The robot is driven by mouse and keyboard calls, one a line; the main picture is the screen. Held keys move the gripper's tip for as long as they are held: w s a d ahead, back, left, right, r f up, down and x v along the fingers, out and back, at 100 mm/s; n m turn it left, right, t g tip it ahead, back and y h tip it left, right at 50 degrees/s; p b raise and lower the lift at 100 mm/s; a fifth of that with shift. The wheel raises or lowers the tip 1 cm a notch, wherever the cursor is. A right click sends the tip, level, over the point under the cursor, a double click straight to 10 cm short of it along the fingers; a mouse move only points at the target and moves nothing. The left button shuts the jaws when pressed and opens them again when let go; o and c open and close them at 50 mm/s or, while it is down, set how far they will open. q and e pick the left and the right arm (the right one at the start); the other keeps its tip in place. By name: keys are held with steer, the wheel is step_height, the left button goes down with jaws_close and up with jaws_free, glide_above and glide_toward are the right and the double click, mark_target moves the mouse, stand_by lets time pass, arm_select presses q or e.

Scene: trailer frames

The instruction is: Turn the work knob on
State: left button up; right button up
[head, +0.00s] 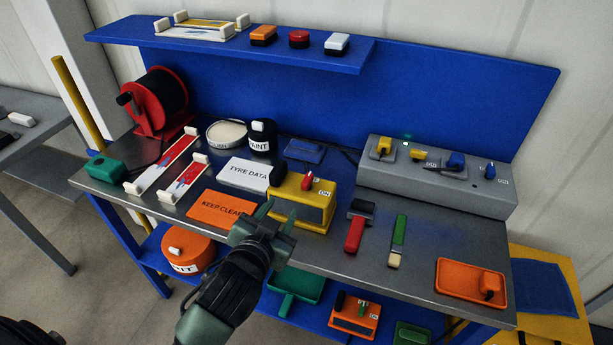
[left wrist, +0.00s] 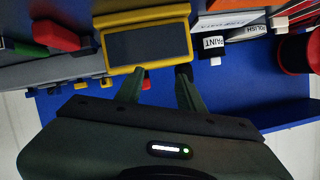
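A yellow box (head: 300,205) with a dark front panel stands near the middle of the workbench. On its top are a red knob (head: 307,181) and an ON label. Which knob is the work knob, I cannot read. My left gripper (head: 277,216) is in front of the yellow box at the bench's front edge, fingers apart and empty. In the left wrist view the open fingers (left wrist: 158,90) point at the yellow box (left wrist: 147,47), and a bit of red (left wrist: 146,80) shows between them. Whether they touch the box, I cannot tell. My right gripper is not in view.
A grey panel (head: 437,185) with yellow and blue knobs stands at the back right. A red-handled tool (head: 355,232), a green-handled tool (head: 398,240) and an orange tray (head: 455,290) lie right of the box. An orange KEEP CLEAR sign (head: 215,207) lies left of it.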

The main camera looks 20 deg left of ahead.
arm_select(q)
steer(key=w+d+r+m+t+h, duration=0.2)
steer(key=d+r+t, duration=0.1)
steer(key=r, duration=0.5)
steer(key=w+d+r+m+t+h, duration=0.2)
steer(key=w+d+r+m+t, duration=0.15)
steer(key=r, duration=0.45)
steer(key=s+d+r+m+g+h, duration=0.2)
steer(key=s+d+r+m+h, duration=0.2)
steer(key=d+r+m+h, duration=0.75)
steer(key=s+d+f+m+g+h, duration=0.3)
steer(key=s+d+m+g+h, duration=0.4)
steer(key=m+g, duration=0.7)
steer(key=m+y, duration=0.2)
steer(key=y, duration=2)
glide_toward(308, 178)
steer(key=f, duration=0.1)
steer(key=shift+h, duration=0.35)
steer(key=x, duration=0.2)
steer(key=p+x, duration=0.1)
steer(key=x, duration=0.4)
steer(key=shift+w+a+f+p, duration=0.25)
steer(key=shift+w+a+p, duration=0.05)
steer(key=shift+p, duration=0.1)
